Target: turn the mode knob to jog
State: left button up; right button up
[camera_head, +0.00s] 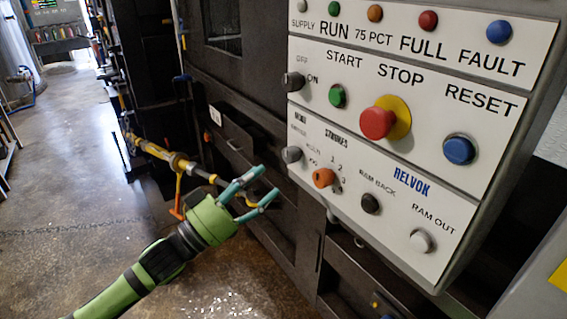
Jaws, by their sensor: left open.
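The control panel (400,140) fills the right side of the head view. A grey knob (291,154) sits at the left end of its lower section, under a small label too blurred to read surely; it appears to be the mode knob. Its pointer direction is unclear. The small position marks to its right are also hard to read. My left gripper (268,184), green with teal fingers, is open and empty. In the picture it is left of and below the grey knob, apart from it, with its fingers pointing toward the panel. My right gripper is not in view.
An orange knob (323,177) under a strokes label sits close to the grey knob's right. The black ram back button (371,203), white ram out button (422,241) and red stop button (377,123) are on the panel. A yellow bar (150,148) lies behind my gripper.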

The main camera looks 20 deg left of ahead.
aim_at(286, 157)
pick_arm(q)
jog(key=p+x, duration=0.2)
jog(key=x, duration=0.3)
jog(key=shift+w+r+p, duration=0.3)
jog(key=shift+w+p, duration=0.05)
jog(key=shift+w, duration=0.05)
jog(key=shift+w+d+r, duration=0.1)
jog(key=shift+w+d, duration=0.35)
jog(key=c, duration=1.1)
